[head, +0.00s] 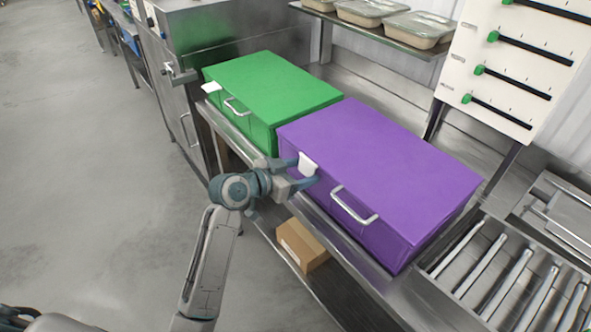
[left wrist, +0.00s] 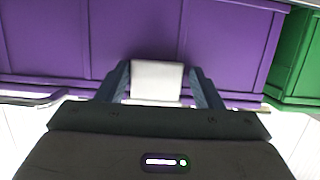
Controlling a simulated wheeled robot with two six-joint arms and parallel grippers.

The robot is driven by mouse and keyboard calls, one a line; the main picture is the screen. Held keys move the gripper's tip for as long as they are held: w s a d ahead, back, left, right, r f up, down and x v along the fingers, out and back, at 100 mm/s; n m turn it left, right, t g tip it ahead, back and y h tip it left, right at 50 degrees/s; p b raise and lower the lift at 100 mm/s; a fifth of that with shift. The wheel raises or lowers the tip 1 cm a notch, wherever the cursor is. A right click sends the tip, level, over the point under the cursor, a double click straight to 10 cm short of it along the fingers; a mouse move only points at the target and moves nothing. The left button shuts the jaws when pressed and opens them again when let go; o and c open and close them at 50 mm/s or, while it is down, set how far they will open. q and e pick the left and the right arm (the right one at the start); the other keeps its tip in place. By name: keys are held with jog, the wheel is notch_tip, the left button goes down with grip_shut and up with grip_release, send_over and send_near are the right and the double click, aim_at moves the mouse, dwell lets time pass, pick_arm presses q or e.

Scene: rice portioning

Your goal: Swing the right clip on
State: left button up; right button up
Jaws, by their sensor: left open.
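A purple box (head: 380,170) with a closed lid stands on the steel counter. Its front has a metal handle (head: 352,207) and, left of it, a white clip (head: 308,165) near the lid edge. My left gripper (head: 299,172) is at this clip, one finger on each side. In the left wrist view, the white clip (left wrist: 157,78) shows between the two open fingers, with gaps on both sides. I cannot tell how far the clip is swung. My right gripper is not in view.
A green box (head: 270,92) stands left of the purple one, with a white clip (head: 211,87) sticking out and a handle (head: 237,106). A cardboard box (head: 302,245) sits on the lower shelf. Rollers (head: 505,280) lie at right. Open floor is at left.

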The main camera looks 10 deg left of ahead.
pick_arm(q)
jog(key=shift+s+d+r+p, duration=0.1)
jog(key=shift+s+r+p, duration=0.15)
jog(key=shift+s+p, duration=0.1)
jog(key=shift+s+a+r, duration=0.15)
jog(key=shift+s+a, duration=0.05)
jog(key=shift+s, duration=0.15)
jog(key=p+v, duration=0.1)
jog(key=v, duration=0.3)
jog(key=shift+w+a, duration=0.1)
jog(key=shift+a, duration=0.1)
jog(key=shift+a, duration=0.1)
